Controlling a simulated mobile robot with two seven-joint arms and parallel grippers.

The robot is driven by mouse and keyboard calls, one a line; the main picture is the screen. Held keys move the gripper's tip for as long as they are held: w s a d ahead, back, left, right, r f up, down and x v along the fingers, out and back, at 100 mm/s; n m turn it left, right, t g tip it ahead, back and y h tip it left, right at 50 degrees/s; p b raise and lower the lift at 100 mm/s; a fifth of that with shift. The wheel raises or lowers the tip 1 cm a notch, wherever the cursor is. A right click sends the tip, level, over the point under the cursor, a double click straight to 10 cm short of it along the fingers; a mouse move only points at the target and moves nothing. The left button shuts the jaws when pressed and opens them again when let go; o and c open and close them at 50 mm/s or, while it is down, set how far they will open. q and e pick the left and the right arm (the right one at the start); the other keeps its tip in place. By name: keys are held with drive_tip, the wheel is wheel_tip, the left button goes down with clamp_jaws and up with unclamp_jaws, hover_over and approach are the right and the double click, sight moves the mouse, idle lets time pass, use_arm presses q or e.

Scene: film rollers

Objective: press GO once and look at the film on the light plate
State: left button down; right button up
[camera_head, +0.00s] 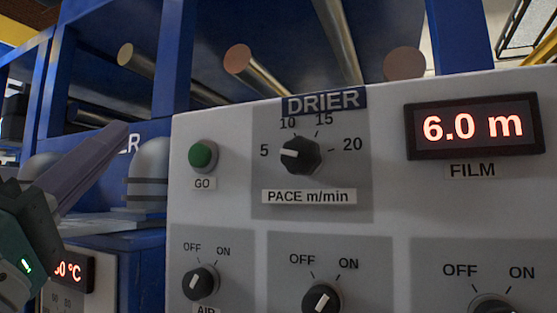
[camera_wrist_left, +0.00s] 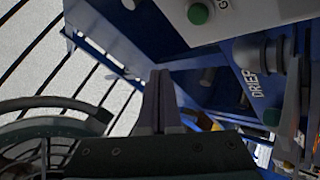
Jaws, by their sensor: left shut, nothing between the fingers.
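The green GO button (camera_head: 203,154) stands out from the pale panel, with its GO label just below. In the left wrist view the green button (camera_wrist_left: 198,13) shows at the top, beside a label partly cut off. My left gripper (camera_head: 118,134) is at the left of the head view, its fingers together and empty, pointing up and right. Its tips are left of the button and apart from it. In the left wrist view the shut fingers (camera_wrist_left: 160,76) point up. No film on a light plate can be made out. My right gripper is not in view.
The DRIER panel has a PACE knob (camera_head: 299,155) pointing left and a red FILM display (camera_head: 473,126) reading 6.0 m. Several OFF/ON knobs line the bottom, including AIR (camera_head: 200,282). Rollers (camera_head: 260,78) and blue frame posts stand behind. A grey domed part (camera_head: 148,170) is beside the panel.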

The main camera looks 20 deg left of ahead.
use_arm(q)
drive_tip(key=b, duration=0.2)
approach(197, 145)
drive_tip(key=shift+w+a+r, duration=0.1)
drive_tip(key=shift+w+r, duration=0.35)
drive_tip(key=shift+r, duration=0.3)
drive_tip(key=shift+w+a+r, duration=0.1)
drive_tip(key=shift+w+r, duration=0.35)
drive_tip(key=shift+r, duration=0.3)
drive_tip(key=shift+w+a+r, duration=0.1)
drive_tip(key=shift+w+r, duration=0.35)
drive_tip(key=shift+r, duration=0.35)
drive_tip(key=shift+w, duration=0.15)
drive_tip(key=shift+w, duration=0.3)
drive_tip(key=shift+w, duration=0.45)
idle(0.6)
idle(0.3)
drive_tip(key=shift+s+p, duration=0.4)
drive_tip(key=shift+s, duration=0.5)
drive_tip(key=shift+s+a+p, duration=0.2)
drive_tip(key=shift+s+p, duration=0.55)
drive_tip(key=shift+s, duration=1.75)
